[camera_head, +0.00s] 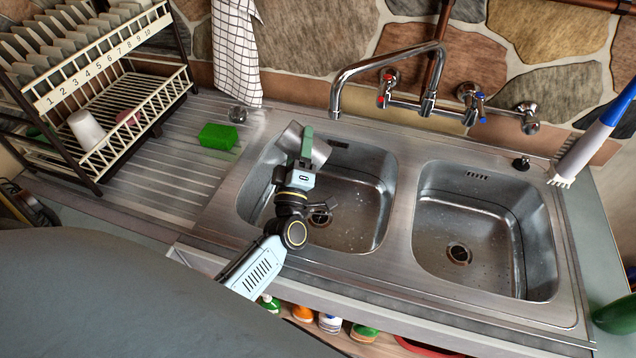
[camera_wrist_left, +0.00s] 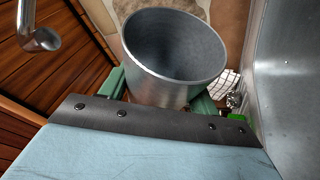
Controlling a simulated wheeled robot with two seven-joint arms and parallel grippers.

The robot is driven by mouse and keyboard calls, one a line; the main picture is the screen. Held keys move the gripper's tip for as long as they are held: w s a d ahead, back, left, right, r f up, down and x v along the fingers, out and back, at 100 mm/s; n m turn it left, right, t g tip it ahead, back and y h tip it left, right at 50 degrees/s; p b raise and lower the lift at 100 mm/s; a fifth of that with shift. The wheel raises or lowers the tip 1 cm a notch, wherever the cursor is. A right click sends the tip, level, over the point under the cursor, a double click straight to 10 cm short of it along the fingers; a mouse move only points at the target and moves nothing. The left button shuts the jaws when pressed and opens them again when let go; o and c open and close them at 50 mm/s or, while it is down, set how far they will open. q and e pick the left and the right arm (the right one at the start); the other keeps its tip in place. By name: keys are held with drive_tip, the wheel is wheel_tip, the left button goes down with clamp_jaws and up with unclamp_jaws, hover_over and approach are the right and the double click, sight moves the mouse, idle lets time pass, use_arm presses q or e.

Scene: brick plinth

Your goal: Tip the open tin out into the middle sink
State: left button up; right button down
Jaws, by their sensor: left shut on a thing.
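The open tin (camera_head: 321,148) is a plain silver cylinder, held tilted over the back left part of the left basin (camera_head: 373,218). That basin lies between the ribbed drainboard and the right basin. My left gripper (camera_head: 304,150) is shut on the tin. In the left wrist view the green fingers sit on either side of the tin (camera_wrist_left: 170,88). Its round mouth is open and the visible inside is bare grey; the bottom is not clearly seen. My right gripper is not in view.
The tap spout (camera_head: 385,58) reaches above the back of the left basin. The right basin (camera_head: 480,210) is empty. A green sponge (camera_head: 217,137) lies on the drainboard, near a dish rack (camera_head: 100,100). A blue-handled brush (camera_head: 590,145) is at the right.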

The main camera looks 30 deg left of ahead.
sight(291, 154)
use_arm(q)
drive_tip(key=shift+a+f+n+g+y, duration=0.15)
drive_tip(key=shift+a+n+g+y, duration=0.3)
drive_tip(key=shift+n, duration=0.35)
drive_tip(key=shift+s+a+f+n+g+y+b, duration=0.1)
drive_tip(key=shift+a+f+n+g+y+b, duration=0.1)
drive_tip(key=shift+f+n+b, duration=0.3)
drive_tip(key=shift+a+f+n+g+y+b, duration=0.15)
drive_tip(key=shift+f+n+b, duration=0.15)
drive_tip(key=shift+f+n, duration=0.3)
drive_tip(key=shift+a+f+n, duration=0.15)
drive_tip(key=shift+f+n, duration=0.15)
drive_tip(key=shift+n, duration=0.4)
drive_tip(key=shift+a+f+n+g, duration=0.2)
drive_tip(key=shift+a+n+g, duration=0.1)
drive_tip(key=shift+n+g, duration=0.4)
drive_tip(key=a+f+n+g+h+p, duration=0.4)
drive_tip(key=n+p, duration=0.8)
drive_tip(key=n, duration=0.4)
drive_tip(key=shift+s+a+f+g+h+p, duration=0.55)
drive_tip(key=shift+a+f, duration=0.25)
drive_tip(key=shift+a, duration=0.35)
